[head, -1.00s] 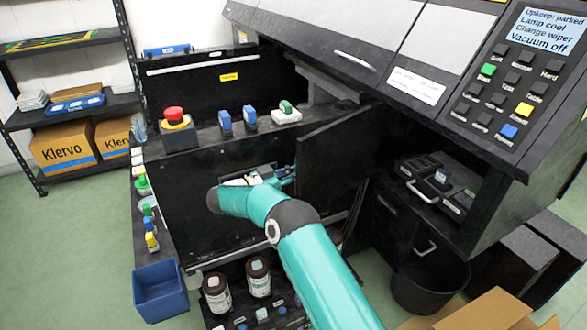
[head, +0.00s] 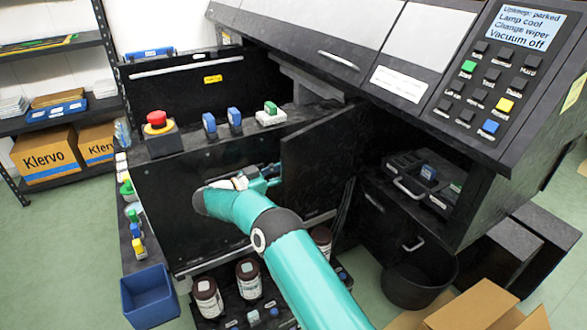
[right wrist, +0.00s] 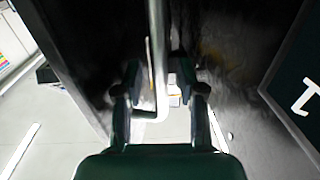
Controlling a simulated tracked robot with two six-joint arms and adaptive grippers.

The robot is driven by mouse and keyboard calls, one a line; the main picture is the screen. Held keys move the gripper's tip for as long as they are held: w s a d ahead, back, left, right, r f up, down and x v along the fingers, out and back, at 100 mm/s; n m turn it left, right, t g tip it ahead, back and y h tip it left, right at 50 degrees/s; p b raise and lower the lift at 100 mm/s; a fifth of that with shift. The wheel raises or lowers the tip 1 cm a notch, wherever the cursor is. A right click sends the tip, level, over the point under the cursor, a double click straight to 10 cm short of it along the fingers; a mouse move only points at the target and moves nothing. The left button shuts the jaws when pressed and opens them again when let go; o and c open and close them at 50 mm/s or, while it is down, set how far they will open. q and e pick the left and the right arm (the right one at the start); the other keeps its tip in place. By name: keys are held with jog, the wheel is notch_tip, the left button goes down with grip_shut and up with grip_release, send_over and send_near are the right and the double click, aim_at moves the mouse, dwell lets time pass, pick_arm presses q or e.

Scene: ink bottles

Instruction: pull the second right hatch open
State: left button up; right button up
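A black hatch (head: 318,158) stands swung out from the dark machine front in the head view. My right arm reaches in from the bottom, and its gripper (head: 270,174) is beside the hatch's left edge. In the right wrist view a silver bar handle (right wrist: 156,60) runs upright between the two fingers of my right gripper (right wrist: 160,85), its lower end bending left. There appears to be a gap between the bar and each finger, so the gripper looks open around it. The handle is hidden in the head view. My left gripper is not in view.
Brown jars (head: 249,278) stand below. A blue bin (head: 149,296), a black bucket (head: 420,282) and an open cardboard box (head: 480,308) are near the front. Green floor is free at left.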

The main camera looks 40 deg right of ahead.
jog(key=v, duration=1.2)
jog(key=shift+s+f, duration=0.15)
